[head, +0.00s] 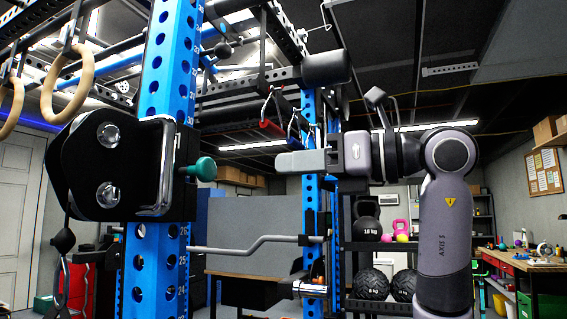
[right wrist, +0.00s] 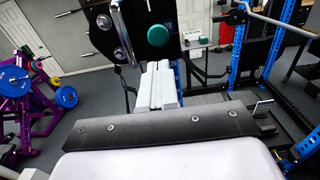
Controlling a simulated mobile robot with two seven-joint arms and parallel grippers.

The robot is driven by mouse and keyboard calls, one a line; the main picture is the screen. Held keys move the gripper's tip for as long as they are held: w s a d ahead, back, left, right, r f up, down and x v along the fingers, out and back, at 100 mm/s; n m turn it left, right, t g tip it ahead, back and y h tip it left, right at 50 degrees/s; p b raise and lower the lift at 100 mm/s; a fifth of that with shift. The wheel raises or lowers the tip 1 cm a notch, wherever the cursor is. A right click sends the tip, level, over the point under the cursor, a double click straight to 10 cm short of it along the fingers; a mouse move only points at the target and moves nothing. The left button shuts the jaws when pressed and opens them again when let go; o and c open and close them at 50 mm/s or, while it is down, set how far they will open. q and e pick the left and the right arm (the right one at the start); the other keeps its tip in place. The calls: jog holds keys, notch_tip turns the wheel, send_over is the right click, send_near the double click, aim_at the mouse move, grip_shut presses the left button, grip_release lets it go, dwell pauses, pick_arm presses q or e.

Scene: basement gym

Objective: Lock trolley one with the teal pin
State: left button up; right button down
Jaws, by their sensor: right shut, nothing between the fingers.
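The black trolley (head: 92,190), with two shiny roller bolts, is mounted around a blue perforated upright (head: 150,262) at the left of the head view. The teal pin (head: 203,169) sticks out from the trolley's right side, with a short dark shaft behind its round head. I cannot tell whether its tip sits in a hole. The teal head also shows at the top of the right wrist view (right wrist: 158,36). My right gripper (head: 290,162) is shut and empty, to the right of the pin, apart from it and pointing at it. My left gripper is not in view.
A bent silver bar (head: 262,243) runs below the gripper. A second blue upright (head: 311,215) stands behind it. Wooden rings (head: 68,90) hang at upper left. Kettlebells (head: 366,220) and black balls (head: 371,284) sit on a rack. The space between gripper and pin looks clear.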

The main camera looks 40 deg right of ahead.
aim_at(211, 169)
pick_arm(q)
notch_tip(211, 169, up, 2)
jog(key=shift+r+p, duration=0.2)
jog(key=shift+p, duration=0.9)
pick_arm(e)
jog(key=x, duration=1.1)
jog(key=shift+w+a, duration=0.15)
jog(key=shift+w, duration=0.05)
jog(key=shift+r, duration=0.1)
